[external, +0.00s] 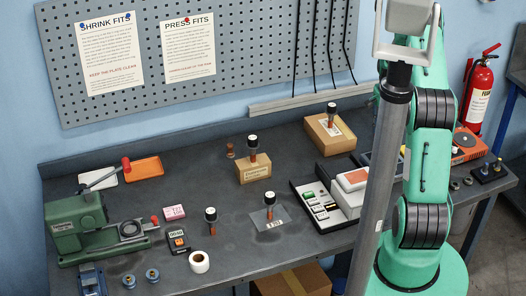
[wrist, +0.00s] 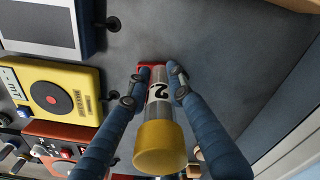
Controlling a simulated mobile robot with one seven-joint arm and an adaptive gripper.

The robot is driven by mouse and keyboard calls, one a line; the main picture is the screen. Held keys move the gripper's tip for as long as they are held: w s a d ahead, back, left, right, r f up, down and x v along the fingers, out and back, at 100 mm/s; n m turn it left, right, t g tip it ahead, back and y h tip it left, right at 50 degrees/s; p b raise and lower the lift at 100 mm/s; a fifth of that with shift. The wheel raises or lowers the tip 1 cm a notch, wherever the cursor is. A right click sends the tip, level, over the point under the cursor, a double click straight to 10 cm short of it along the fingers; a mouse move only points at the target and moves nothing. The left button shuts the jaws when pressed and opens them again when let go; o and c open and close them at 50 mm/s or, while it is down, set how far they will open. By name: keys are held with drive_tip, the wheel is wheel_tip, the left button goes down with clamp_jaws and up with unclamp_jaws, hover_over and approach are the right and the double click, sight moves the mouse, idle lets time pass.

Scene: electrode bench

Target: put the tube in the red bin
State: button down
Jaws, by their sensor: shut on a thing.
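In the wrist view my gripper (wrist: 158,84) is shut on a clear tube (wrist: 160,108) with a yellow cap and a black "2" on its label. The yellow cap points toward the camera, and the fingers hold the tube's far part. A small red patch (wrist: 150,65) shows at the tube's far end; I cannot tell whether it belongs to the tube or to something beyond. In the external view my gripper and the tube are not seen. I cannot make out a red bin for certain in either view; an orange tray (external: 144,170) lies at the bench's back left.
A yellow unit with a black dial (wrist: 62,93) and a red unit (wrist: 58,140) stand left of my gripper in the wrist view. A green press (external: 78,228), cardboard boxes (external: 330,133) and several black-topped posts crowd the bench. Bare grey surface (wrist: 225,50) shows right of the tube.

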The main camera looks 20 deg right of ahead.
drive_tip(key=shift+f, duration=0.5)
drive_tip(key=c, duration=1.5)
unclamp_jaws()
drive_tip(key=shift+c, duration=0.2)
wheel_tip(320, 180, up, 13)
drive_tip(key=shift+f+p, duration=0.1)
drive_tip(key=shift+p, duration=0.4)
drive_tip(key=shift+a+r, duration=0.1)
drive_tip(key=shift+r, duration=0.1)
